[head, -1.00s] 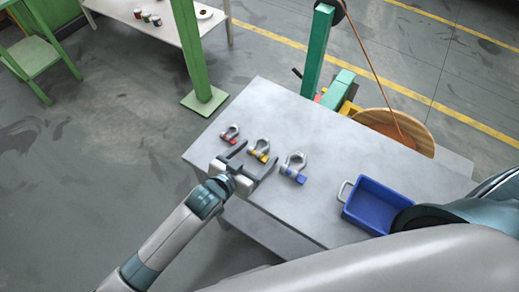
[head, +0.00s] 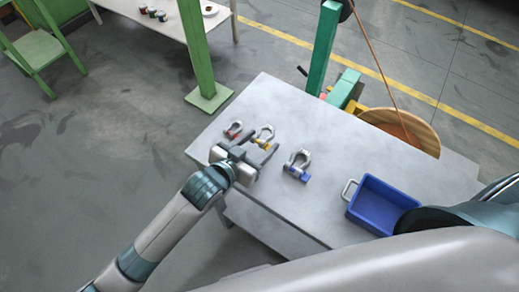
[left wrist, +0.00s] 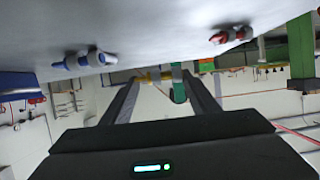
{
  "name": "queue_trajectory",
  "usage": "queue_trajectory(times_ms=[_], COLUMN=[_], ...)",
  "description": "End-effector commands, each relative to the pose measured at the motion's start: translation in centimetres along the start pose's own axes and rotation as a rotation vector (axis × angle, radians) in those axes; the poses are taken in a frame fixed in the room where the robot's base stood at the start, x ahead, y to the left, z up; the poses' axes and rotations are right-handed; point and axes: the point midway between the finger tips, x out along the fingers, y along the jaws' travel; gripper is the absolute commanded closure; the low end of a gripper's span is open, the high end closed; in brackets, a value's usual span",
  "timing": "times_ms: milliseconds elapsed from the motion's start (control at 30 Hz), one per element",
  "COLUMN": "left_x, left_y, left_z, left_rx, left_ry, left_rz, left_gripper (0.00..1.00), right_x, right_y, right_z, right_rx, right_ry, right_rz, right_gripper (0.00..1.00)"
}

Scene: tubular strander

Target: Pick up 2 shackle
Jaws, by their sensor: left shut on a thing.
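Three grey shackles are on the grey table (head: 330,150): one with a red pin (head: 233,130), one with a yellow pin (head: 265,133), and one with a blue pin (head: 298,166). My left gripper (head: 254,147) is at the yellow-pin shackle and shut on it, partly covering it. In the left wrist view the yellow pin (left wrist: 155,76) shows between the fingertips. The red-pin shackle (left wrist: 231,36) and blue-pin shackle (left wrist: 84,60) lie to either side there, apart from the fingers. My right gripper is not in view.
A blue bin (head: 382,203) with a grey handle stands at the table's right. A green post (head: 197,50) and a white table (head: 150,12) with small items are behind left. A wooden reel (head: 402,130) stands beyond the table.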

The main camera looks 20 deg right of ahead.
Motion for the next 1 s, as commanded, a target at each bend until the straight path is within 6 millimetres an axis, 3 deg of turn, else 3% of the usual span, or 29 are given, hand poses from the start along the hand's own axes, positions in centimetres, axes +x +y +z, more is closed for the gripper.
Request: queue_trajectory(times_ms=[200, 500, 733, 1000], left_x=[1.8, 3.4, 4.1, 4.2], left_y=[3.6, 7.3, 8.7, 9.1], left_z=[-3.4, -7.3, -8.8, -9.2], left_rx=[-0.004, -0.003, -0.001, -0.001], left_ry=[0.008, 0.006, 0.003, 0.002], left_rz=[0.004, 0.002, 0.0, 0.0], left_gripper=[0.78, 0.78, 0.78, 0.78], right_x=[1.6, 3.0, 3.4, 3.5], right_y=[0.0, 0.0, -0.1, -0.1], right_z=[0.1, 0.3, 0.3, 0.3], right_rx=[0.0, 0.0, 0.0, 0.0], right_ry=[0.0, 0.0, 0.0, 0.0], right_rz=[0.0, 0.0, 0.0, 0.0], right_gripper=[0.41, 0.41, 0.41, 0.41])
